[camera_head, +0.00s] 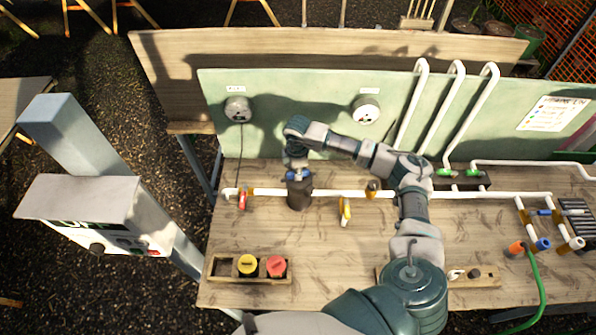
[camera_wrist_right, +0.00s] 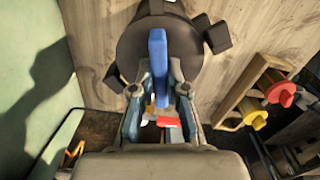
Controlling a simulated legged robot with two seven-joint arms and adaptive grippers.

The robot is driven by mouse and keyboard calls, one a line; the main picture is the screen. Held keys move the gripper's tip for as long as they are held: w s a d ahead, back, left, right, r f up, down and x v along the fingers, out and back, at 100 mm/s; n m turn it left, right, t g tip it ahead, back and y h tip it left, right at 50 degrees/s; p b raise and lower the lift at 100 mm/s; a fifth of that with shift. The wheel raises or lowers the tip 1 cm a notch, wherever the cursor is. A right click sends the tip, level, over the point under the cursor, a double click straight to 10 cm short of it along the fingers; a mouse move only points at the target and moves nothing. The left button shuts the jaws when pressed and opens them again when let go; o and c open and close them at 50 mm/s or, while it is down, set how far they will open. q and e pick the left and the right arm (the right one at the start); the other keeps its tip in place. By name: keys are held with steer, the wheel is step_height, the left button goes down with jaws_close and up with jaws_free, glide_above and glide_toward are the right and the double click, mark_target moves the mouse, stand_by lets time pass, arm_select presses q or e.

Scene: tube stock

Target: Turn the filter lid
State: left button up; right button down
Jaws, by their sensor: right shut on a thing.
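The filter (camera_head: 299,196) is a dark upright cylinder in the white pipe line on the bench. Its round dark lid (camera_wrist_right: 131,53) carries an upright blue grip bar (camera_wrist_right: 158,65), which fills much of the upper middle of the right wrist view. My right gripper (camera_head: 297,174) reaches down over the filter from above. In the right wrist view its two fingers (camera_wrist_right: 159,90) are on either side of the blue bar, shut on it. In the head view the gripper and wrist hide most of the lid. My left gripper is not in view.
A wooden holder (camera_head: 212,269) with a yellow and a red knob stands front left on the bench. A red-handled valve (camera_head: 242,199) is left of the filter and a yellow-handled valve (camera_head: 345,211) right. A green panel (camera_head: 300,91) with two gauges stands behind.

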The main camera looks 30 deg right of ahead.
steer(key=shift+f, duration=0.1)
steer(key=shift+m+p, duration=0.7)
steer(key=shift+m, duration=0.5)
steer(key=shift+w+d+m+p, duration=0.1)
steer(key=shift+m+p, duration=0.35)
steer(key=shift+m, duration=0.75)
steer(key=c, duration=1.3)
jaws_free()
steer(key=shift+o, duration=1)
steer(key=shift+w, duration=0.1)
steer(key=shift+w+d+f, duration=0.1)
steer(key=shift+w+f, duration=0.05)
